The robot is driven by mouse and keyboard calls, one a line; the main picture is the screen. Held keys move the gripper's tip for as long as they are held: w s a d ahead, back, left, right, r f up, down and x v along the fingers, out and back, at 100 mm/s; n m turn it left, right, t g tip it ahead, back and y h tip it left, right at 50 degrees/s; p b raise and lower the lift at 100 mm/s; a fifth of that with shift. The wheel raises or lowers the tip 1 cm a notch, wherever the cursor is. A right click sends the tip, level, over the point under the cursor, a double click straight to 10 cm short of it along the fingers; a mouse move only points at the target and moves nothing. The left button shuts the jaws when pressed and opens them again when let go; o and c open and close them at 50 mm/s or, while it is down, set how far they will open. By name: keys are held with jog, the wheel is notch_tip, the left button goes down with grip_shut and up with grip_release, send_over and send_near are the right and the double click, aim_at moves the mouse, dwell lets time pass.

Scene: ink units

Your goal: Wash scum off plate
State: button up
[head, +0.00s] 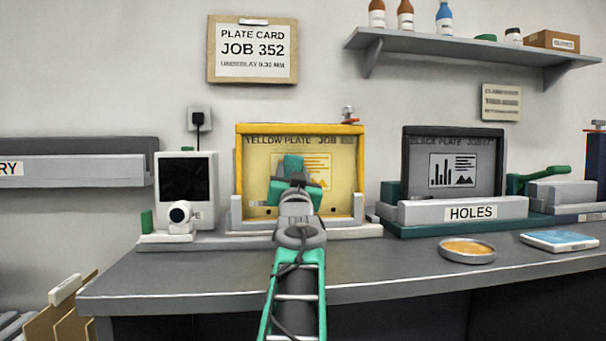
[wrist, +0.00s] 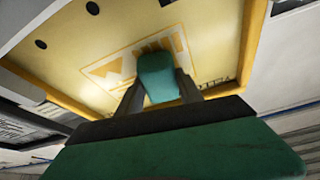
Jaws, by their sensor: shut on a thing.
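The yellow plate (head: 344,178) stands upright in its yellow frame on the counter, with a printed chart and page drawing on its face. It also fills the upper part of the wrist view (wrist: 100,42). My gripper (head: 293,178) is in front of the plate's middle. Its fingers are shut on a teal block (wrist: 157,76), perhaps a sponge, which also shows in the head view (head: 293,162). The block overlaps the printed drawing; I cannot tell if it touches the plate. No clear scum can be made out. My arm hides the plate's lower middle.
A white device (head: 186,190) with a dark screen stands close left of the plate. The black plate (head: 455,165) stands right, behind the HOLES block (head: 425,211). A round dish (head: 467,249) and a blue pad (head: 559,241) lie front right. The counter's front left is clear.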

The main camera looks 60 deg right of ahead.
aim_at(275, 166)
jog(key=shift+w+a, duration=1.4)
jog(key=shift+w, duration=0.3)
jog(key=shift+a, duration=0.1)
jog(key=shift+s+a, duration=2)
jog(key=shift+a, duration=0.15)
jog(key=shift+s+a, duration=1)
jog(key=shift+a, duration=0.15)
